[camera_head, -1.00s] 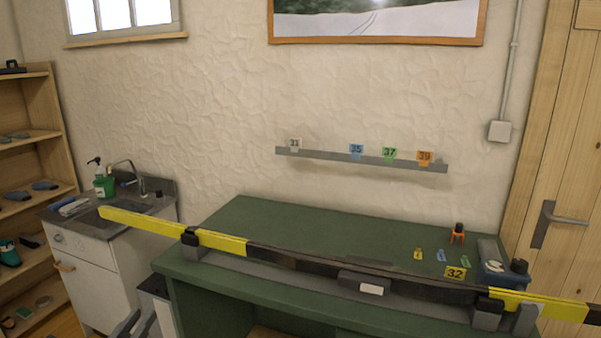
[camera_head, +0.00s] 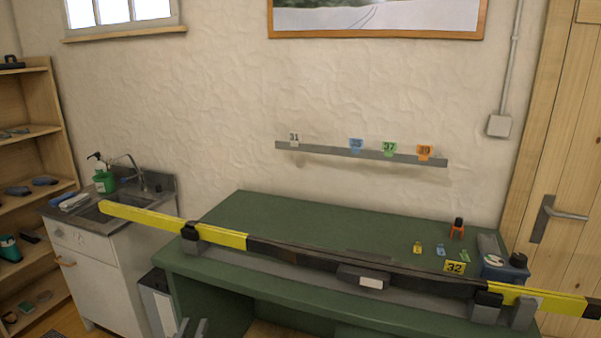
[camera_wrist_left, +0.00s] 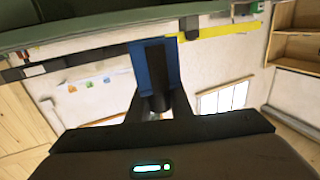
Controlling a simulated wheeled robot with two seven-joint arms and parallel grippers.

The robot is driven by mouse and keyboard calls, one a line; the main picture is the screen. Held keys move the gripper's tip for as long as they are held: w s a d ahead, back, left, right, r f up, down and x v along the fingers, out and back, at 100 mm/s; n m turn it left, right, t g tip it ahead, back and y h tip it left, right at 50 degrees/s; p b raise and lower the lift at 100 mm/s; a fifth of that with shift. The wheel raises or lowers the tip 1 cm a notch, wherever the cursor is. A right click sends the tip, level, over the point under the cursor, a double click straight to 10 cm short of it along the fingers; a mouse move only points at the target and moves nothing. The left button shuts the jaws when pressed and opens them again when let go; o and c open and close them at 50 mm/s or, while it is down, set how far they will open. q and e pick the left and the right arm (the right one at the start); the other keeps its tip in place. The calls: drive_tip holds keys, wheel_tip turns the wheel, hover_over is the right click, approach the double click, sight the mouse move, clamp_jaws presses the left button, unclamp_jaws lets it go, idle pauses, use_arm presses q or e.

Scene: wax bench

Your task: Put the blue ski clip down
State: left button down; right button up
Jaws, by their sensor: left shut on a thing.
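My left gripper (camera_wrist_left: 158,98) is shut on the blue ski clip (camera_wrist_left: 141,66) in the left wrist view. The clip shows blue sides with a dark part between them. In the head view only the grey tips of my left gripper (camera_head: 191,329) show at the bottom edge, in front of the green bench (camera_head: 300,222); the clip cannot be made out there. In the wrist view the clip appears apart from the bench edge at the top. My right gripper is not in view.
A long yellow-and-black ski (camera_head: 220,238) lies in holders along the bench front. Several small numbered tags and a blue box (camera_head: 505,272) are at the bench's right end. The bench top's left and middle are clear. A sink unit (camera_head: 95,255) stands left.

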use_arm(q)
drive_tip(key=shift+d, duration=0.3)
drive_tip(key=s+f, duration=0.3)
drive_tip(key=s, duration=0.6)
drive_tip(key=shift+s+f, duration=0.25)
drive_tip(key=shift+s, duration=0.05)
idle(1.2)
